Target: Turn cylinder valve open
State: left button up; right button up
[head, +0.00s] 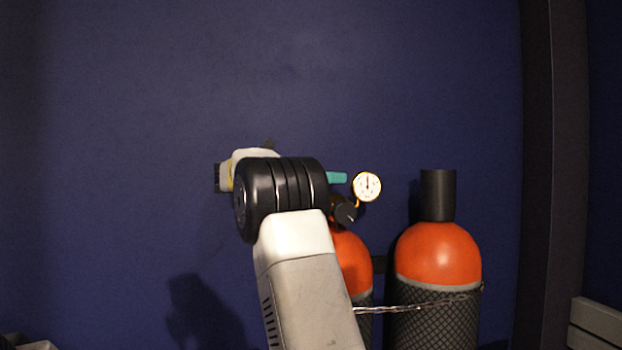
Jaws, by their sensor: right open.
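My right arm rises from the bottom middle, and its black wrist blocks the view of the left orange cylinder's top. The white hand of my right gripper (243,160) shows behind and left of the wrist. It is open, but its fingertips are mostly hidden. The left orange cylinder (353,262) is partly covered by my forearm. Above it are a round white gauge (367,186), a black knob (345,210) and a teal part (337,178) that sticks out from behind the wrist. I cannot tell whether my gripper touches the valve. My left gripper is not in view.
A second orange cylinder (438,254) with a black cap (438,195) stands to the right. A chain (420,306) runs across both cylinders. A dark blue wall (120,130) is behind, with a dark post (552,150) at right. The space left of my arm looks clear.

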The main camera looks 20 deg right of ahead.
jog(key=shift+s+d, duration=0.25)
jog(key=shift+d, duration=0.9)
jog(key=c, duration=1.4)
jog(key=shift+o, duration=0.2)
jog(key=shift+n+t, duration=0.3)
jog(key=shift+t, duration=0.1)
jog(key=w+n+t+y, duration=0.1)
jog(key=n+t, duration=0.2)
jog(key=t, duration=0.2)
jog(key=n+t+y, duration=0.2)
jog(key=n+t, duration=0.1)
jog(key=t, duration=0.2)
jog(key=w+n+t+y, duration=0.1)
jog(key=n+t, duration=0.3)
jog(key=shift+w+a+t, duration=0.3)
jog(key=shift+a+t, duration=0.05)
jog(key=shift+t, duration=0.05)
jog(key=shift+n+t+y, duration=0.3)
jog(key=shift+y, duration=0.1)
